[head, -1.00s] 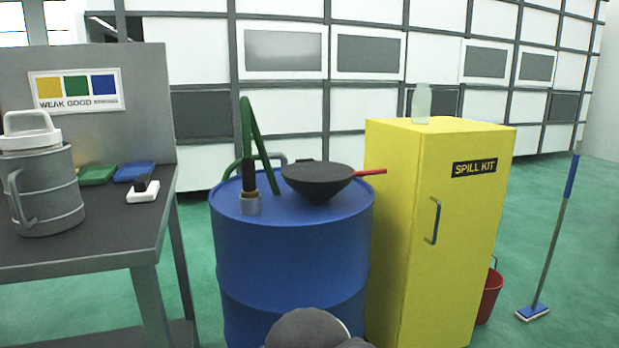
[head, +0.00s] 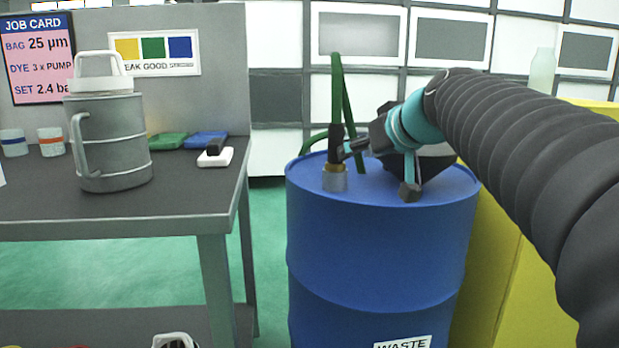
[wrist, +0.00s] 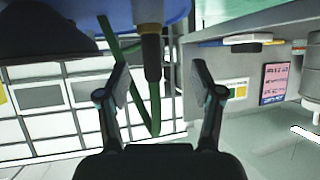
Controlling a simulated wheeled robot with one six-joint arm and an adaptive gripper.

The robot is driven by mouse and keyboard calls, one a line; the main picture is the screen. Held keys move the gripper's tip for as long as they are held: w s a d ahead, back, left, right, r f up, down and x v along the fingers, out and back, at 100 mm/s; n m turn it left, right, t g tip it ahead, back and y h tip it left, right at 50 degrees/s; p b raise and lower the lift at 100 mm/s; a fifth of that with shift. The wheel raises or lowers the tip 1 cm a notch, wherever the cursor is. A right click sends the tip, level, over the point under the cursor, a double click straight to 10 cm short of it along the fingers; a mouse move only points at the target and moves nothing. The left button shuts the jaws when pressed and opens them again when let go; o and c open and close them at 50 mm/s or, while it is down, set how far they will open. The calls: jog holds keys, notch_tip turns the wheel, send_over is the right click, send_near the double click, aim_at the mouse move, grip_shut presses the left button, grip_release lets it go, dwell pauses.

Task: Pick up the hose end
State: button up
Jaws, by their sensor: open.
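The hose end (head: 335,145) is a black grip with a brass collar above a grey fitting, upright on top of the blue drum (head: 375,245). Its green hose (head: 338,90) rises from it and bends back down behind. My gripper (head: 378,172) is open at the drum top, just right of the hose end, with one fingertip close beside the grip. In the wrist view, which looks upside down, the black grip (wrist: 151,58) lies between my two spread fingers (wrist: 160,82), apart from both. Contact cannot be told in the head view.
A dark funnel (head: 437,163) sits on the drum behind my gripper, partly hidden. The yellow cabinet (head: 525,270) stands at right. At left, a grey bench (head: 60,210) holds a metal jug (head: 110,140), coloured pads and a white-based brush (head: 216,157).

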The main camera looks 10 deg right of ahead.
aim_at(339, 145)
jog(key=shift+t, duration=0.4)
jog(key=w, duration=0.9)
jog(key=shift+w+a+f, duration=0.1)
jog(key=shift+a+f, duration=0.05)
jog(key=shift+a, duration=0.15)
jog(key=shift+x, duration=3.2)
grip_shut()
